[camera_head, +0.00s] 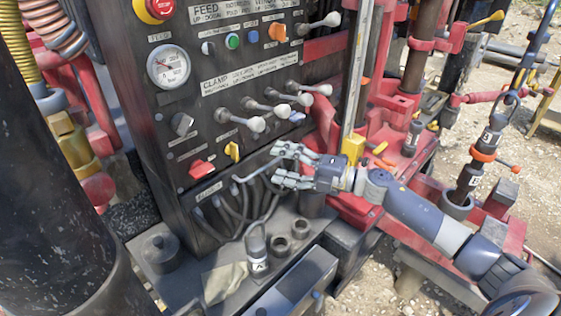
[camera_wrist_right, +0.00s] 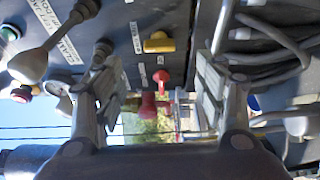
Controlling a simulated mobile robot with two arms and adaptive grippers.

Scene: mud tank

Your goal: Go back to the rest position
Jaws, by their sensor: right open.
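My right gripper (camera_head: 283,166) is open and empty in the head view. It is in front of the lower part of the black control panel (camera_head: 180,120), beside the cables under the levers. In the right wrist view its two fingers (camera_wrist_right: 155,95) stand wide apart with nothing between them. My right arm comes in from the lower right. My left gripper is not in view.
The panel has several levers (camera_head: 288,96), a gauge (camera_head: 168,67) and an orange-red knob (camera_head: 201,169). Below is a dark ledge with a cylinder marked A (camera_head: 257,250) and a cloth (camera_head: 225,282). Red drill-rig parts (camera_head: 375,140) stand right; a large black tank (camera_head: 60,200) stands left.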

